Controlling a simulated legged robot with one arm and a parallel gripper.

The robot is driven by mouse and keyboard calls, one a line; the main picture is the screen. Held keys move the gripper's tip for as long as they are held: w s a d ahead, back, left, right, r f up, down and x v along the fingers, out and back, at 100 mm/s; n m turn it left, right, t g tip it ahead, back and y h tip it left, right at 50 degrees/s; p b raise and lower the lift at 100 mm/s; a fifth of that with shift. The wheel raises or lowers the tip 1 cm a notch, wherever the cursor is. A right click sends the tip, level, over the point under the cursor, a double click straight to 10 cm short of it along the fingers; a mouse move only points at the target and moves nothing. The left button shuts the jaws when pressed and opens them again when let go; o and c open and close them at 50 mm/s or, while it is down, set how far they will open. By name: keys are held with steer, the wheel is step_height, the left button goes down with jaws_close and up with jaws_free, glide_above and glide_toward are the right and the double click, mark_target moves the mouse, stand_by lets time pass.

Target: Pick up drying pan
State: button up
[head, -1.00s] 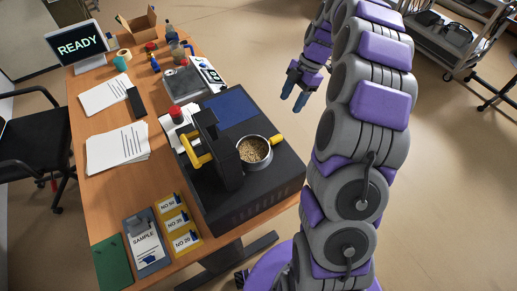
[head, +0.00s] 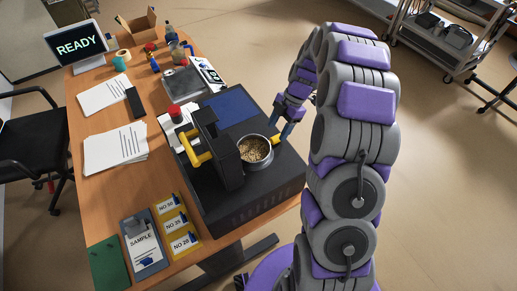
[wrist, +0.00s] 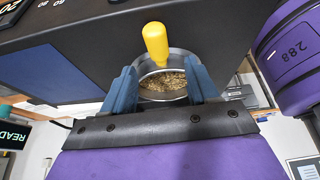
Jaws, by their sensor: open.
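The drying pan (head: 246,158) is a round metal pan with brown granules inside and a yellow handle (head: 278,138). It sits on the dark machine (head: 270,190) on the desk, its handle pointing right toward my gripper (head: 283,124). My gripper has blue fingers and is open and empty, close by the handle end. In the wrist view, the pan (wrist: 178,56) and its yellow handle (wrist: 156,42) appear between the two spread fingers of my gripper (wrist: 162,72). I cannot tell whether a finger touches the pan.
A black upright with a yellow lever (head: 196,158) stands on the machine just left of the pan. A blue panel (head: 228,106) lies behind the pan. Papers (head: 112,150), yellow cards (head: 180,240) and a sample clipboard (head: 145,250) cover the desk.

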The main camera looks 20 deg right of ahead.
mark_target(274, 138)
steer(key=b+x, duration=0.1)
steer(key=x, duration=0.4)
steer(key=shift+d+f, duration=0.1)
steer(key=shift+d, duration=0.05)
steer(key=shift+c, duration=0.2)
jaws_close()
